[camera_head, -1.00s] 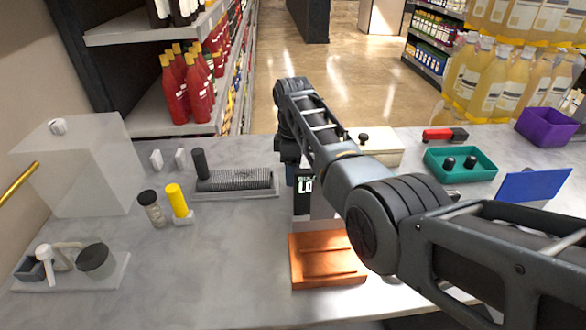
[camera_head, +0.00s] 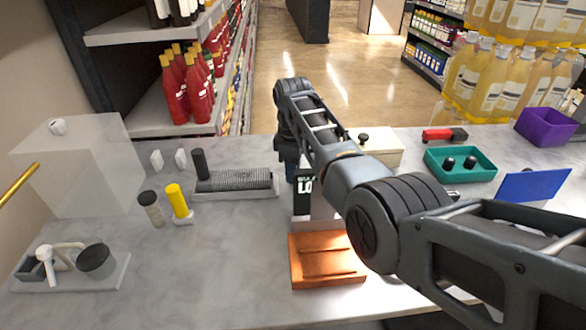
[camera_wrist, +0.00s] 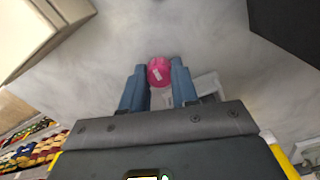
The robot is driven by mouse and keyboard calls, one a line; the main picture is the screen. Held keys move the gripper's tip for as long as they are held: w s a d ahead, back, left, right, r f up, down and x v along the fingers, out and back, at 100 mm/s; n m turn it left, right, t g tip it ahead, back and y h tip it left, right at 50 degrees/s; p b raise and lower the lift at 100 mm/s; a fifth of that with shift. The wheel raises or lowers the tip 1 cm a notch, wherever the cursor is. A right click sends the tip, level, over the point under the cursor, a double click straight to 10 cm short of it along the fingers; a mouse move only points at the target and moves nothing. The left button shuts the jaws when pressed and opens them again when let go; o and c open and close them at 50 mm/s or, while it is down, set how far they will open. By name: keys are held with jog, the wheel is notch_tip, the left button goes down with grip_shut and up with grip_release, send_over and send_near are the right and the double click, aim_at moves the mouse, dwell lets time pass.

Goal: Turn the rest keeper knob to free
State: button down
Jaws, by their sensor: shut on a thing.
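A round pink knob (camera_wrist: 160,71) with a small white mark on its face shows in the wrist view. It sits between the two blue fingers of my gripper (camera_wrist: 160,78), which is shut on it. I take it to be the rest keeper knob, but I cannot read its mark. A pale plate (camera_wrist: 205,84) lies behind the right finger.
An orange tray (camera_head: 325,262) stands in front of the labelled block. A grey ribbed roller on a base (camera_head: 235,183) is to the left, a cream box (camera_head: 385,150) to the right. A teal tray (camera_head: 460,165) and blue panel (camera_head: 533,185) stand further right.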

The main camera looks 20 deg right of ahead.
jog(key=m, duration=0.4)
jog(key=shift+r+p, duration=0.1)
jog(key=shift+p, duration=0.25)
jog(key=m, duration=0.4)
jog(key=shift+m, duration=0.3)
jog(key=m, duration=0.4)
jog(key=shift+p, duration=0.35)
jog(key=shift+m, duration=2.1)
jog(key=shift+w, duration=0.1)
jog(key=c, duration=0.9)
grip_release()
jog(key=shift+o, duration=0.2)
jog(key=shift+r, duration=3.85)
